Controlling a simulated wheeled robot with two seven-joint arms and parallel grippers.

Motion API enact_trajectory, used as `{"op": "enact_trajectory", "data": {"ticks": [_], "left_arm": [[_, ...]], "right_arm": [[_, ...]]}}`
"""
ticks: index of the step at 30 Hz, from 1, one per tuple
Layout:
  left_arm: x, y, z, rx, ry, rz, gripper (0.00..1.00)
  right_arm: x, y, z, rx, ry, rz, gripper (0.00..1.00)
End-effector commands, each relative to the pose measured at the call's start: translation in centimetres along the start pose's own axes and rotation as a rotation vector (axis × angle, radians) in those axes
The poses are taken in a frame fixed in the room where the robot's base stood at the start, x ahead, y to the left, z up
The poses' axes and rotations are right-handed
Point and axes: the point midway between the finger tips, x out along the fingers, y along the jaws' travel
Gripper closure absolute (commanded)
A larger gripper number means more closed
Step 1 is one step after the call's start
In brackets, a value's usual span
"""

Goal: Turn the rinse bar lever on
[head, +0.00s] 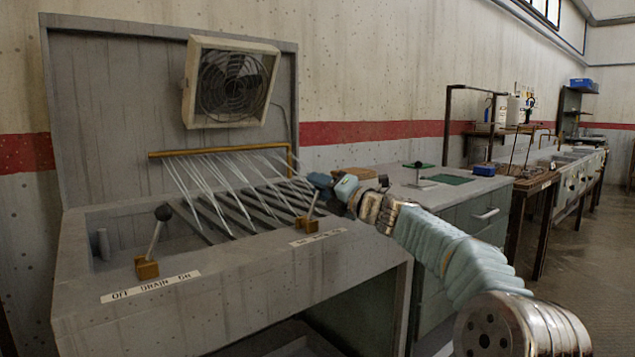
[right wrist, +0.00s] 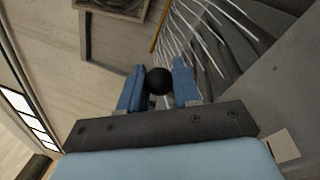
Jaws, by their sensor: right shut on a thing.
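The rinse bar lever (head: 311,206) stands on a small brown base at the right of the sink's front ledge, its shaft leaning right at the top. My right gripper (head: 321,184) is at its top end. In the right wrist view, its black knob (right wrist: 158,81) sits between the blue fingers, which are shut on it. The brass rinse bar (head: 215,151) runs along the sink's back, and white water streams spray from it over the slatted rack (head: 240,208). A label (head: 318,237) beside the lever is too small to read. My left gripper is out of view.
A drain lever (head: 157,230) with a black knob stands left on the same ledge, above a label reading "OFF DRAIN ON" (head: 150,286). A fan (head: 232,83) hangs on the back panel. A grey-green cabinet (head: 470,205) adjoins the sink at right.

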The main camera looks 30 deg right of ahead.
Motion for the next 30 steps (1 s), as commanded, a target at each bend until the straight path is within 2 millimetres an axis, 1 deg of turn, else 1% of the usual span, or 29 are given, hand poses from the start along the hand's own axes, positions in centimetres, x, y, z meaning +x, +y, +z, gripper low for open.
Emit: {"op": "enact_trajectory", "data": {"ticks": [15, 16, 20, 27, 30], "left_arm": [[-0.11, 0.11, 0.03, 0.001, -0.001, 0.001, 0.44], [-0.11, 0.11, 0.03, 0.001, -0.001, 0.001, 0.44], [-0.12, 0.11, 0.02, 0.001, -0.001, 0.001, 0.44], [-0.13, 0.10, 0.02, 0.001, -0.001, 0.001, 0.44], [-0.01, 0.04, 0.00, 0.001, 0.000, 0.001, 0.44]], "right_arm": [[0.05, -0.18, -0.10, 0.027, 0.001, 0.002, 1.00], [0.05, -0.19, -0.10, 0.027, 0.001, 0.002, 0.65], [0.03, -0.18, -0.05, 0.025, 0.000, 0.002, 0.45], [-0.01, -0.17, 0.03, 0.023, -0.002, 0.001, 0.45], [-0.42, -0.20, 0.06, 0.022, -0.003, 0.000, 0.45]]}}
